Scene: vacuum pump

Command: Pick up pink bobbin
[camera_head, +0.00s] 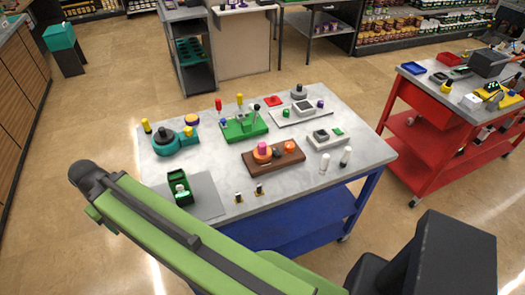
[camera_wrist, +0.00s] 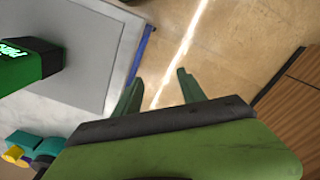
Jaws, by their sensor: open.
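The pink bobbin (camera_head: 264,147) appears to be the small pink piece on top of an orange round part on the brown block (camera_head: 288,163), near the middle of the table. My gripper (camera_wrist: 157,88) shows in the wrist view with its two green fingers apart and nothing between them. It is over the floor past the table's edge, away from the brown block. The pink bobbin is not in the wrist view. My fingers cannot be made out in the head view, where my green arm crosses the front left.
The grey table (camera_head: 225,168) also holds a dark green box (camera_head: 180,188) on a grey mat, a teal device (camera_head: 172,142), a green block (camera_head: 243,126), white pegs (camera_head: 346,156) and small parts. A red cart (camera_head: 440,150) stands right. Open floor lies left.

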